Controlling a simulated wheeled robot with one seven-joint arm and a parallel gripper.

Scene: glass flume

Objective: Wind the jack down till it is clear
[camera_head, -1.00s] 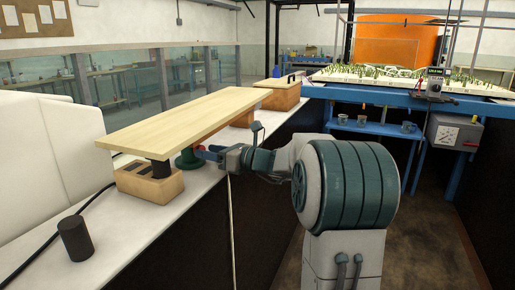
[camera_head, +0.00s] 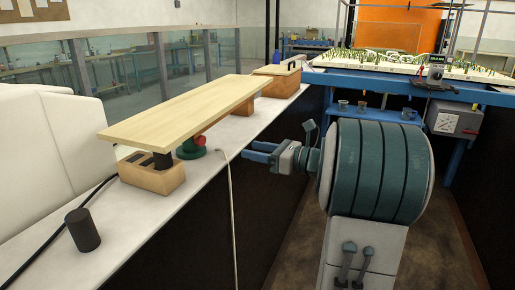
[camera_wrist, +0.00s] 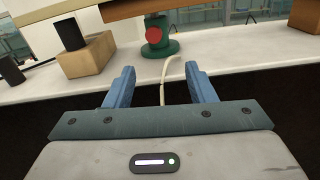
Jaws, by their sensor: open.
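The jack (camera_head: 191,148) is a dark green screw jack with a red round knob (camera_head: 199,141). It stands on the white bench under a long pale wooden board (camera_head: 180,112). I cannot tell whether the jack's top touches the board. In the wrist view the green jack (camera_wrist: 160,47) and its red knob (camera_wrist: 153,35) lie ahead, beyond the fingertips. My gripper (camera_head: 258,152) is open and empty, off the bench's front edge and to the right of the jack. Its two blue fingers (camera_wrist: 160,88) show apart in the wrist view.
A black cylinder (camera_head: 83,229) stands on the near bench (camera_head: 135,238). A pale cord (camera_head: 232,205) hangs over the bench edge near my gripper. A blue-framed table stands at back right.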

